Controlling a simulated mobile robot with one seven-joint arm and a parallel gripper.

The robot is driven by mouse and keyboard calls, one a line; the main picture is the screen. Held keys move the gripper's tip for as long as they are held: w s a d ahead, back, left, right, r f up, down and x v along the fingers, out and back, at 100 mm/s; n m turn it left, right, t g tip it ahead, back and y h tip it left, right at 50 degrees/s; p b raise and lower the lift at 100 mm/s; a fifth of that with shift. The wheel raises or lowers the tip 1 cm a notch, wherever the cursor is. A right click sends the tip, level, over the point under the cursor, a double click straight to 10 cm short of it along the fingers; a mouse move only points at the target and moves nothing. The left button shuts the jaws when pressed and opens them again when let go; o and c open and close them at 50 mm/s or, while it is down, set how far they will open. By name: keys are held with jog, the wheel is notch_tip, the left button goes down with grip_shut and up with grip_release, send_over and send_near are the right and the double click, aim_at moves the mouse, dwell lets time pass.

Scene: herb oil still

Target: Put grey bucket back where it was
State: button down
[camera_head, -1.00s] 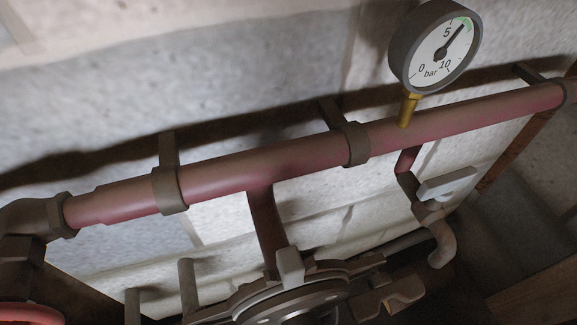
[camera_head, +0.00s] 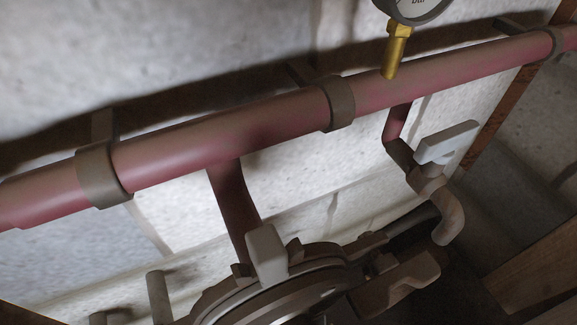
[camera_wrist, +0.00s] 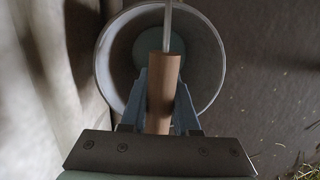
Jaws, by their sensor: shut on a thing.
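The grey bucket (camera_wrist: 211,58) shows in the wrist view, seen from above through its round open top. Its inside bottom looks pale greenish. My gripper (camera_wrist: 163,88) is shut on the bucket's brown, wood-like grip (camera_wrist: 164,72), with one finger on each side. A thin pale bail wire (camera_wrist: 168,22) runs up from the grip across the rim. I cannot tell whether the bucket hangs clear of the floor or touches it. Neither bucket nor gripper shows in the head view.
A pale wall or cloth-like surface (camera_wrist: 55,75) stands close left of the bucket. Dark floor (camera_wrist: 270,70) with straw bits lies right. The head view shows a red pipe (camera_head: 230,135), a gauge (camera_head: 415,8), a grey-levered tap (camera_head: 447,142) and a round lidded vessel (camera_head: 290,290).

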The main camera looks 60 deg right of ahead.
jog(key=shift+f, duration=0.15)
jog(key=c, duration=0.7)
grip_release()
jog(key=shift+o, duration=0.2)
jog(key=r+p, duration=0.2)
jog(key=r, duration=0.2)
jog(key=r+p, duration=0.3)
jog(key=r, duration=0.1)
jog(key=a+r+p, duration=0.1)
jog(key=r+p, duration=0.2)
jog(key=r, duration=0.1)
jog(key=shift+w+a, duration=0.1)
jog(key=shift+w, duration=0.3)
